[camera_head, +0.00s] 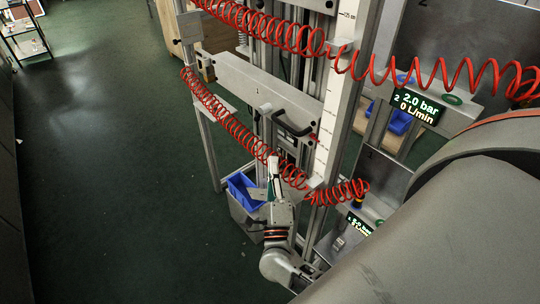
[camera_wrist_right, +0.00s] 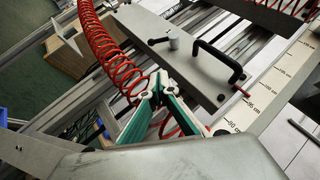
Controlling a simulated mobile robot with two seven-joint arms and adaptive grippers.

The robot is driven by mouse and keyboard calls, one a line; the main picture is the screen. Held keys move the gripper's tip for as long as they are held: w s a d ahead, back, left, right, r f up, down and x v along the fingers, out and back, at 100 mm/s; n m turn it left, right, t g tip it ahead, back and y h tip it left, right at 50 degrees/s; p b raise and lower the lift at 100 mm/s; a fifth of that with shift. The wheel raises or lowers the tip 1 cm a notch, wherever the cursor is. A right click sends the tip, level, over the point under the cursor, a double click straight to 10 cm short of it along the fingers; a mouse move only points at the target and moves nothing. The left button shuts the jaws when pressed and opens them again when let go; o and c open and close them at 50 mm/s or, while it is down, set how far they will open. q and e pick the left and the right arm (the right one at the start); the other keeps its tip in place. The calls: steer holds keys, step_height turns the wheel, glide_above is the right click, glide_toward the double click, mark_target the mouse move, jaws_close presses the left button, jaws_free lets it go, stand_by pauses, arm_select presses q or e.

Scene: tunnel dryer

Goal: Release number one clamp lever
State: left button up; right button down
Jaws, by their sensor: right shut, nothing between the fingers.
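A grey plate (camera_head: 235,82) marked "1" sits on the upright frame; it also shows in the right wrist view (camera_wrist_right: 195,75). My right gripper (camera_head: 274,162) is below the plate, apart from the lever. In the wrist view its green-sided fingers (camera_wrist_right: 158,84) meet at the tips, shut and empty. My left gripper is not in view.
Red coiled hoses (camera_head: 235,125) hang across the frame, one close to my right gripper. A white scale (camera_head: 330,115) runs beside the plate. A blue bin (camera_head: 240,188) is low at left. A display (camera_head: 416,106) reads 2.0 bar, 0 L/min.

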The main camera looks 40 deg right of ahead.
mark_target(262, 113)
steer(key=w+d+r+p, duration=0.2)
steer(key=w+r, duration=0.3)
steer(key=w, duration=0.4)
steer(key=shift+w+d+r, duration=0.15)
steer(key=shift+d+r, duration=0.15)
steer(key=shift+d, duration=0.2)
